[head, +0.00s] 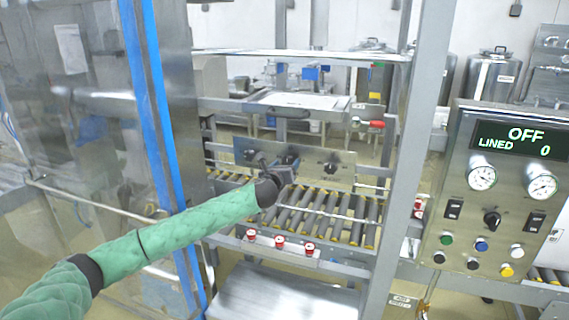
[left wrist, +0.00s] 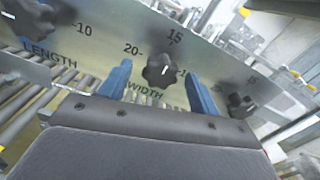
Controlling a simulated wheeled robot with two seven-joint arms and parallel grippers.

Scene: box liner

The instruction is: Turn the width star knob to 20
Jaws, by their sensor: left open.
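The width star knob (left wrist: 160,70) is black and sits on a metal panel (left wrist: 215,45) above the printed word WIDTH. The left wrist view shows marks 20 and 15 around it and a partly hidden one to its right. A small white mark shows on the knob, but which number it points at is unclear. My left gripper (left wrist: 158,80) is open, with one blue finger on each side of the knob; contact is not visible. In the head view my left gripper (head: 287,162) is in front of the panel (head: 345,160) and hides the width knob.
The length knob (left wrist: 28,12) is left of the width knob, and another black knob (left wrist: 240,104) is to its right. Below the panel are rollers (head: 345,218) and red buttons (head: 280,242). A steel upright (head: 405,170) stands to the right. The control box display (head: 520,142) reads OFF, LINED 0.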

